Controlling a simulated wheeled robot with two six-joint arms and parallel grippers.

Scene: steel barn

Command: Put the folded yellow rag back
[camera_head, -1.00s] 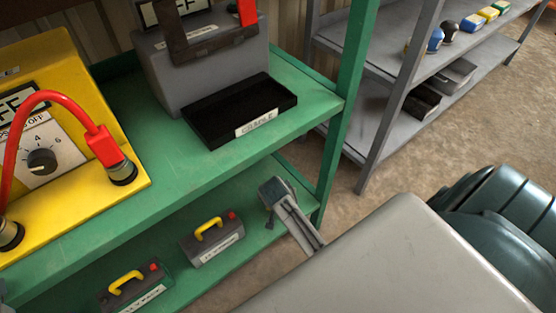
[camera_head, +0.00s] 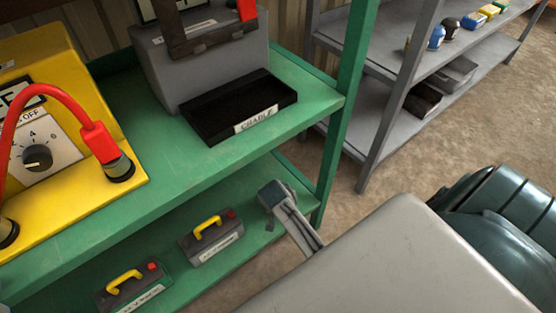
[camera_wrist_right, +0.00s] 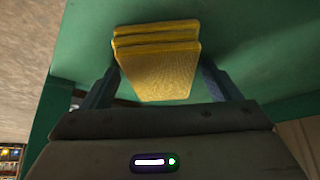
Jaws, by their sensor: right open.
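The folded yellow rag (camera_wrist_right: 158,82) shows in the right wrist view as a stack of several layers against a green surface (camera_wrist_right: 255,60). My right gripper (camera_wrist_right: 160,68) is open, with one finger on each side of the rag. I cannot tell whether the fingers touch it. In the head view I do not see the rag. A grey jointed piece (camera_head: 285,212) sticks out from behind my pale arm there, over the lower green shelf; I cannot tell if it is part of my gripper. My left gripper is not in view.
The green rack's upper shelf (camera_head: 165,170) holds a yellow box (camera_head: 80,75) with a red cable, a grey box (camera_head: 200,75) and a black labelled tray (camera_head: 240,105). Two yellow-handled cases (camera_head: 212,240) stand on the lower shelf. A grey rack (camera_head: 395,110) stands behind, across bare floor.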

